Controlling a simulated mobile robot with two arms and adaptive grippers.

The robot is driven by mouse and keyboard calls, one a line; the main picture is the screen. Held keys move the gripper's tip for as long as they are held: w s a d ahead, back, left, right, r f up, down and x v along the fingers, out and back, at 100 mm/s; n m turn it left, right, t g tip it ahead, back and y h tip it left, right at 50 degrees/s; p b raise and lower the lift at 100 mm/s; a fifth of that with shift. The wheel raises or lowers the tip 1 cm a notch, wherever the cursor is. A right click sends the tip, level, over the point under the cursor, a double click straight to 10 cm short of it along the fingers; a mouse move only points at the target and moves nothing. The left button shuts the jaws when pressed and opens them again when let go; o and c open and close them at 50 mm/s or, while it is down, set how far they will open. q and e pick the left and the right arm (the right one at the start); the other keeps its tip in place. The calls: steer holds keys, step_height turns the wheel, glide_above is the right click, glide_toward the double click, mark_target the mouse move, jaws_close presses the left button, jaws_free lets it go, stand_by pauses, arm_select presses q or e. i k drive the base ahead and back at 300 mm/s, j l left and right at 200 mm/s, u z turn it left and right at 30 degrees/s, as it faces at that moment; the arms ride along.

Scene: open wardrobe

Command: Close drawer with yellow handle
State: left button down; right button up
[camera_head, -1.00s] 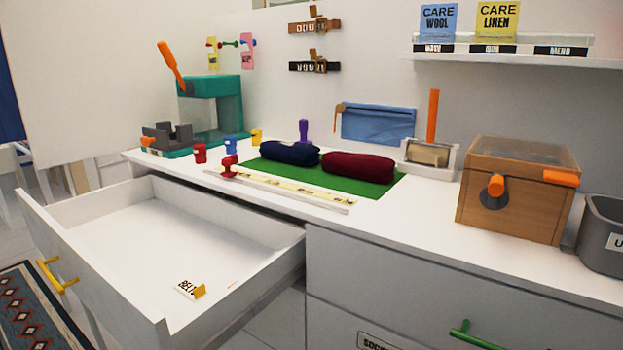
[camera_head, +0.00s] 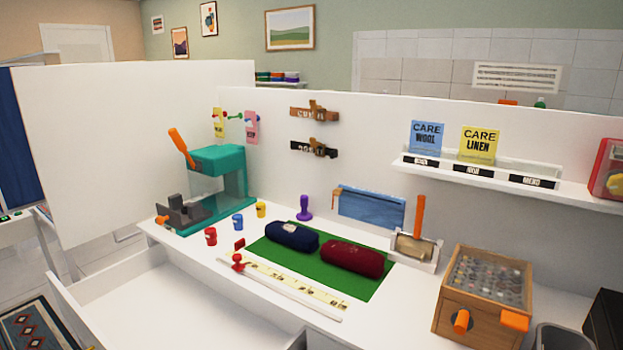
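The white drawer (camera_head: 72,312) stands pulled out below the counter at the lower left, cut off by the bottom edge of the picture. Its left side and back show, and the visible part of its inside looks empty. Its yellow handle cannot be made out in the current view. Neither of my grippers is in view.
The white counter (camera_head: 405,300) above the drawer holds a teal machine (camera_head: 217,170), a green mat (camera_head: 300,262) with two rolled cloths, a measuring strip (camera_head: 285,287) and a wooden box (camera_head: 484,297). A patterned rug (camera_head: 35,325) lies on the floor at left.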

mark_target(154, 298)
steer(key=u, duration=1.25)
